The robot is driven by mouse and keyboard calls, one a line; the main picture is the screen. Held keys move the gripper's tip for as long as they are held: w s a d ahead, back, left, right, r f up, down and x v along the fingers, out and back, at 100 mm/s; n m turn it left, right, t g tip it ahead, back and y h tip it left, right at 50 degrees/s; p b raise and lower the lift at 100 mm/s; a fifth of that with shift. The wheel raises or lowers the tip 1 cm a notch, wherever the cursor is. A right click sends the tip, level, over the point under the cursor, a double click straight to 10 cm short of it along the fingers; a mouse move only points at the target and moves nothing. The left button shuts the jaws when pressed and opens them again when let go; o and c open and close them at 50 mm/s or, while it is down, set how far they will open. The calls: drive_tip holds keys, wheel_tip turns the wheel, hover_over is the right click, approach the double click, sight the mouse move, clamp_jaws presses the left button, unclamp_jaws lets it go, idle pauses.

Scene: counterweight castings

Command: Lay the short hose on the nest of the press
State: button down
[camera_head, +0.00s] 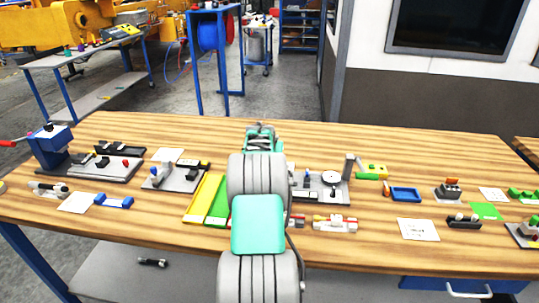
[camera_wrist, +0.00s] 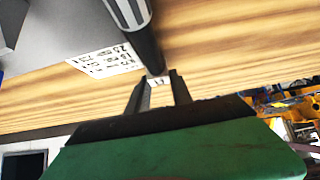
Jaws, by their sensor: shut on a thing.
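In the wrist view my gripper (camera_wrist: 157,80) is shut on a dark tube (camera_wrist: 146,48) with a pale, banded end, which looks like the short hose. The tube runs up from the fingertips and leaves the top of the picture. In the head view my arm hides the gripper and the held tube. A press (camera_head: 50,140) with a blue body and a red-tipped lever stands at the far left of the wooden bench. Its nest is too small to make out. I cannot tell how far the tube is from the press.
The bench (camera_head: 400,150) carries several fixtures. A grey plate with parts (camera_head: 104,168) stands right of the press. Yellow and green trays (camera_head: 203,197) lie left of my arm, a blue tray (camera_head: 404,194) right of it. A printed card (camera_wrist: 105,60) shows near the tube.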

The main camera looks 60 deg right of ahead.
drive_tip(key=c, duration=1.1)
unclamp_jaws()
drive_tip(key=shift+f, duration=0.1)
drive_tip(key=shift+c, duration=0.2)
